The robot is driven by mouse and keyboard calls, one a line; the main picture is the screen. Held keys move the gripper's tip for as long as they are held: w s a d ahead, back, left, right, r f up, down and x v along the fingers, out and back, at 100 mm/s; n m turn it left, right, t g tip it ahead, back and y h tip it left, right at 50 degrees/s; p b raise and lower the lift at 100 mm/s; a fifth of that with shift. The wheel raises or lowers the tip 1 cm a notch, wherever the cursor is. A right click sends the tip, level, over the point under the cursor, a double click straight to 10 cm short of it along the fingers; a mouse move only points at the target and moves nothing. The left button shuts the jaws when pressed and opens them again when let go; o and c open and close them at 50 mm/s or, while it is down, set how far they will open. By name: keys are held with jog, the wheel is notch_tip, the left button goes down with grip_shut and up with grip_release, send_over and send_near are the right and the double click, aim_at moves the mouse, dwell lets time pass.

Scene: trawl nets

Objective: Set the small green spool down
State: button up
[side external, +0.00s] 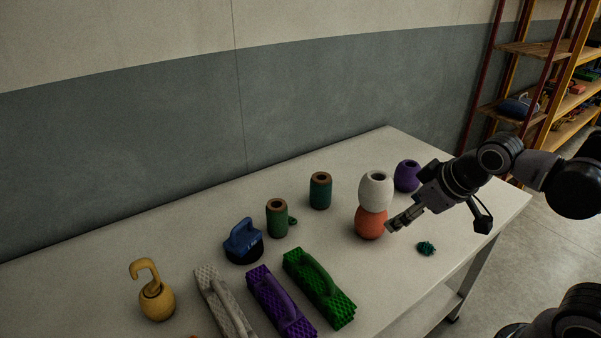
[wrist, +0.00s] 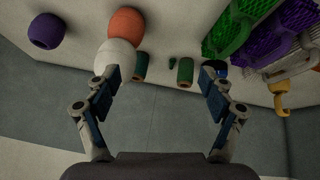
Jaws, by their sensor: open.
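Two green spools with brown ends stand upright and apart on the table. The front one (side external: 277,219) also shows in the wrist view (wrist: 185,73); the back one (side external: 320,191) also shows there (wrist: 139,68). They look alike in size, and I cannot tell which is the small one. My gripper (side external: 396,225) is open, with nothing between its fingers in the wrist view (wrist: 160,88). In the side view it is low over the table, right of both spools and close to the orange float; I cannot tell whether it touches the float.
A white float (side external: 377,188) sits on the orange float (side external: 369,224), with a purple float (side external: 407,176) behind. A small green item (side external: 292,221) lies by the front spool. A teal clump (side external: 426,248) lies near the right edge. Brushes and a blue-handled item (side external: 243,240) fill the front left.

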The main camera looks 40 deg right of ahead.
jog(key=w+a+r+n+g+h, duration=0.1)
jog(key=w+a+n+h, duration=0.1)
jog(key=w+n, duration=0.6)
jog(key=n+t+h, duration=0.3)
jog(key=n+h, duration=0.5)
jog(key=n, duration=0.7)
send_near(273, 211)
jog(key=w+d, duration=0.1)
jog(key=w, duration=0.1)
jog(key=x, duration=0.7)
jog(key=s+f+x, duration=0.1)
jog(key=x, duration=0.3)
jog(key=shift+d+r, duration=0.1)
jog(key=shift+d, duration=0.05)
jog(key=c, duration=1.5)
jog(key=shift+o, duration=0.2)
